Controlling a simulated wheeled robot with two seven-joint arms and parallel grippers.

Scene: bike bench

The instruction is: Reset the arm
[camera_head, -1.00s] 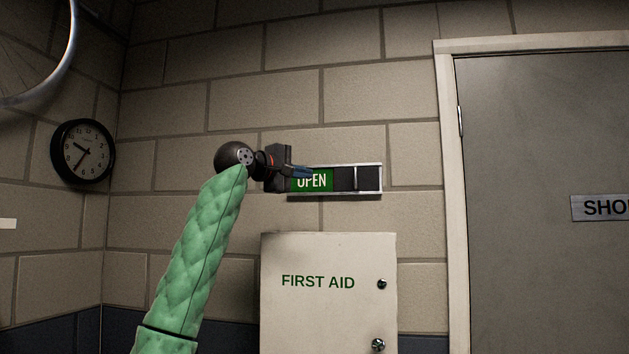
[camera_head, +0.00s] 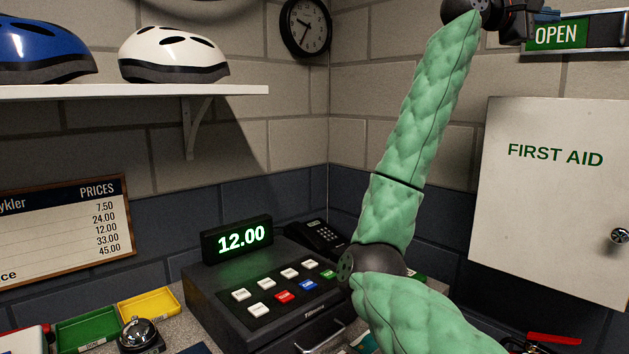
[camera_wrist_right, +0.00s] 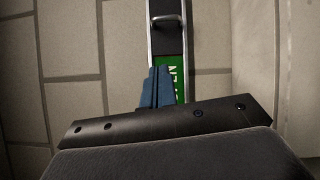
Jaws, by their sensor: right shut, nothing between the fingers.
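The shop sign (camera_head: 557,37) is on the wall at the top right of the head view, cut off by the picture's edge. Its green panel reads OPEN. In the right wrist view the sign (camera_wrist_right: 168,42) shows a dark sliding cover with a handle (camera_wrist_right: 167,18) at the far end and part of the green panel. My right gripper (camera_head: 546,15) is at the sign's left end. In the right wrist view its blue fingers (camera_wrist_right: 157,86) are together and empty, in front of the green panel and apart from the handle. My left gripper is not in view.
A white first aid cabinet (camera_head: 545,190) hangs below the sign. A cash register (camera_head: 280,290) showing 12.00 stands on the counter below my right arm. A shelf (camera_head: 130,92) with two helmets is at the left. A clock (camera_head: 306,26) hangs near the corner.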

